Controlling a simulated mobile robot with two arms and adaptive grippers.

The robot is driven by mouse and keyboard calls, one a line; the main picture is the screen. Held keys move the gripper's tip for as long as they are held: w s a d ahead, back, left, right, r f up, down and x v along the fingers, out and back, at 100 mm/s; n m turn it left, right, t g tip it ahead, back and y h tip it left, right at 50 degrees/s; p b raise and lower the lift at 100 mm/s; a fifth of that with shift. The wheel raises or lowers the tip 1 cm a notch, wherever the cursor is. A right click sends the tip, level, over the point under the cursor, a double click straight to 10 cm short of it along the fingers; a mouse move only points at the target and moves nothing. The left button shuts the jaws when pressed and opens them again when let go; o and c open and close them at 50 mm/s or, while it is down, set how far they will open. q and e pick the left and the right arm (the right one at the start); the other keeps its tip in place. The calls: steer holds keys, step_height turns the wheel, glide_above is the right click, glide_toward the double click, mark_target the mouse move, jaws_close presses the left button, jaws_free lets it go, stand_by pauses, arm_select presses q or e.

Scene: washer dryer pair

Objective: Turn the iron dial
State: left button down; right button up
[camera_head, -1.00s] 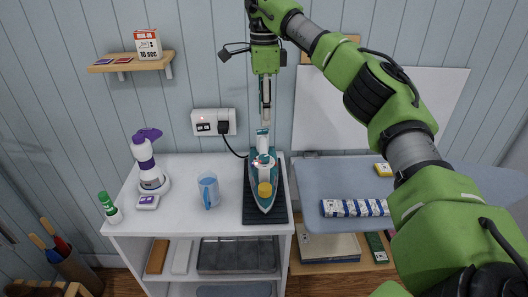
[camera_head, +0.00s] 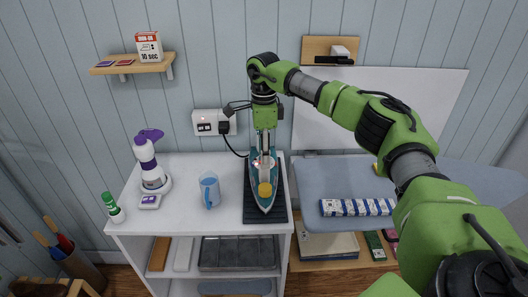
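A teal and white iron (camera_head: 267,204) lies on a dark ribbed mat (camera_head: 249,213) at the right end of the white shelf top, with its tip toward me. A round yellow dial (camera_head: 265,190) sits on the iron's upper face. My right gripper (camera_head: 265,176) points straight down over the iron, with its fingertips just behind the dial in the picture. It hides part of the iron's rear and handle. I cannot tell whether the fingertips touch the iron, or whether they are open or shut. My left gripper is not in view.
A blue jug (camera_head: 209,190) stands left of the iron. Farther left are a purple and white steamer (camera_head: 150,168) and a green-capped bottle (camera_head: 112,208). A blue ironing board (camera_head: 330,180) lies to the right. The iron's cord runs to a wall socket (camera_head: 207,127).

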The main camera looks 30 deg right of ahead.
steer(key=c, duration=1.1)
steer(key=shift+c, duration=0.2)
steer(key=shift+m, duration=0.3)
steer(key=m+p, duration=0.1)
steer(key=m, duration=0.4)
steer(key=shift+r, duration=0.1)
steer(key=m, duration=0.6)
steer(key=shift+p, duration=0.4)
steer(key=shift+m, duration=0.3)
steer(key=o, duration=1.1)
